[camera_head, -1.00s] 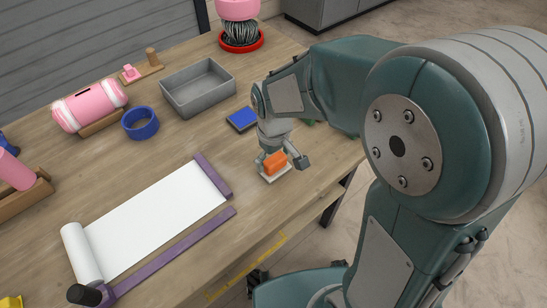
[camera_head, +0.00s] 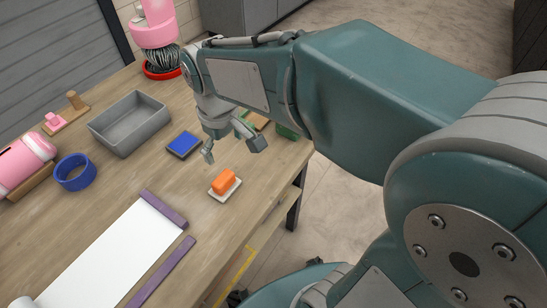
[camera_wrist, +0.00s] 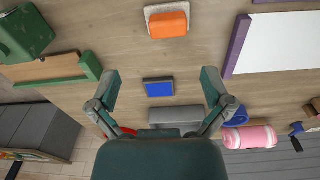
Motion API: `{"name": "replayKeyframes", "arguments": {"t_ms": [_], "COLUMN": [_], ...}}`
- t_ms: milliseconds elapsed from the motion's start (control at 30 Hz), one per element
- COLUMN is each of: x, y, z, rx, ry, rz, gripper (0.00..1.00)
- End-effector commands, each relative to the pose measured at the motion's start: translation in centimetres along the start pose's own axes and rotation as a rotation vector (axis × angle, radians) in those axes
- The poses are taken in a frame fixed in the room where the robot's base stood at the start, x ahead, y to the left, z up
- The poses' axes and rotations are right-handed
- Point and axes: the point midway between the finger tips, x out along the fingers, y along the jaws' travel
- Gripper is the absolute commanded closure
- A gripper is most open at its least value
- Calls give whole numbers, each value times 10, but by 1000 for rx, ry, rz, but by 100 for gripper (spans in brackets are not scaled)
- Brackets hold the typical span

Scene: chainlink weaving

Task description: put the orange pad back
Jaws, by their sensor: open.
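The orange pad (camera_head: 224,181) lies on a small white tray (camera_head: 231,189) near the front edge of the table. The wrist view also shows the orange pad (camera_wrist: 168,24) on the white tray (camera_wrist: 150,10) at the top, away from the fingers. My gripper (camera_head: 233,150) is open and empty, raised above the table and behind the pad. In the wrist view my gripper (camera_wrist: 160,82) has its two fingers spread wide with nothing between them. A blue pad (camera_head: 184,144) in a dark tray lies left of my gripper; the wrist view shows the blue pad (camera_wrist: 158,88) too.
A grey open bin (camera_head: 130,123), a blue ring (camera_head: 75,172) and a pink roll (camera_head: 22,162) stand to the left. A white sheet (camera_head: 112,258) with purple bars lies at front left. A green object (camera_wrist: 26,32) shows in the wrist view.

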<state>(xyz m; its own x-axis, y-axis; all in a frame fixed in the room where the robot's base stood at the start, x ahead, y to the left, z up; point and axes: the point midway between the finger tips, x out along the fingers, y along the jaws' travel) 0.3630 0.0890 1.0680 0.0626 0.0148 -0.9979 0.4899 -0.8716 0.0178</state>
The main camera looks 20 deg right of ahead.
Motion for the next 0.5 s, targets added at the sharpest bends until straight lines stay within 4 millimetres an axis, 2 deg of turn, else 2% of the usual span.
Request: {"name": "replayKeyframes", "arguments": {"t_ms": [33, 200, 400, 500], "x": [-10, -32, -44, -45], "y": [5, 17, 22, 22], "z": [14, 57, 105, 123], "rx": [44, 199, 373, 441], "ry": [40, 164, 307, 364], "rz": [12, 51, 94, 111], "gripper": [0, 0, 0, 0]}}
